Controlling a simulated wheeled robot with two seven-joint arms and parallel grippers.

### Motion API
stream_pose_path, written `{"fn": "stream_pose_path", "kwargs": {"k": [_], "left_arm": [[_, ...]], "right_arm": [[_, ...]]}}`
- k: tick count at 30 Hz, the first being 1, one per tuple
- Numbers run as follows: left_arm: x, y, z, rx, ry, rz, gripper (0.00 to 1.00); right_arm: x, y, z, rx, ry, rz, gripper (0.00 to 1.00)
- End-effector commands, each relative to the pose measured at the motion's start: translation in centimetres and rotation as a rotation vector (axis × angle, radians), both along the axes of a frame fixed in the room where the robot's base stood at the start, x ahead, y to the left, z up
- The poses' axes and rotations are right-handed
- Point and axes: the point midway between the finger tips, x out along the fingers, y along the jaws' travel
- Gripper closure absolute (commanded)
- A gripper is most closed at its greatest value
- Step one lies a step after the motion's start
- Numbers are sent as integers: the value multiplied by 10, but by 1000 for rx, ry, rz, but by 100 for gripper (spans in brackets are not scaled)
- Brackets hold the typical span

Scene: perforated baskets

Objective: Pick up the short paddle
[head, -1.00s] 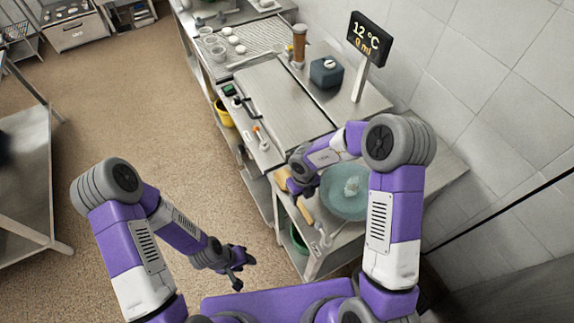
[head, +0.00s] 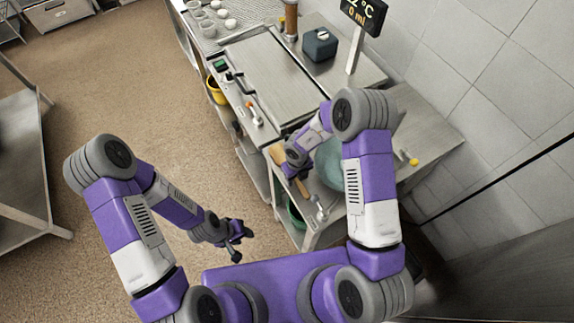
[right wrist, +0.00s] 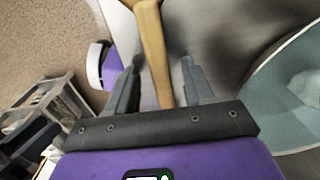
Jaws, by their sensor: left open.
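A wooden paddle shows in the right wrist view (right wrist: 154,40), with its narrow handle running down between my right gripper's two fingers (right wrist: 159,68). The fingers are apart, with a visible gap on each side of the handle. In the head view, tan wood (head: 276,154) shows beside my right gripper (head: 293,172) at the counter's left edge; the gripper hides part of it. Whether this is the short paddle I cannot tell. My left gripper (head: 237,238) is open and empty over the floor.
A blue-green bowl (head: 329,166) stands just right of my right gripper, partly hidden by my arm. A pale utensil (head: 320,208) lies near the counter's front. A green bin (head: 296,214) is below. A yellow-tipped item (head: 408,158) lies at the right.

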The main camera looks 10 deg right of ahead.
Motion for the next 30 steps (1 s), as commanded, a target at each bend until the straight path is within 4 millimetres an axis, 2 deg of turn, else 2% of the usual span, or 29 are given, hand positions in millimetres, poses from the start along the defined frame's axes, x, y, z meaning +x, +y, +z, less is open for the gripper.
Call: {"fn": "stream_pose_path", "kwargs": {"k": [1, 9, 10, 23, 26, 30], "left_arm": [[0, 0, 0, 0, 0, 0, 57], [0, 0, 0, 0, 0, 0, 57], [0, 0, 0, 0, 0, 0, 57], [0, 0, 0, 0, 0, 0, 57], [0, 0, 1, 0, 0, 0, 57], [0, 0, 3, 0, 0, 0, 57]], "right_arm": [[0, 0, 0, 0, 0, 0, 56], [0, 0, 0, 0, 0, 0, 97], [0, 0, 0, 0, 0, 0, 100], [0, 0, 4, 0, -1, -1, 100], [1, 0, 12, 2, -2, -2, 100], [1, -1, 32, 1, -4, -2, 100]]}}
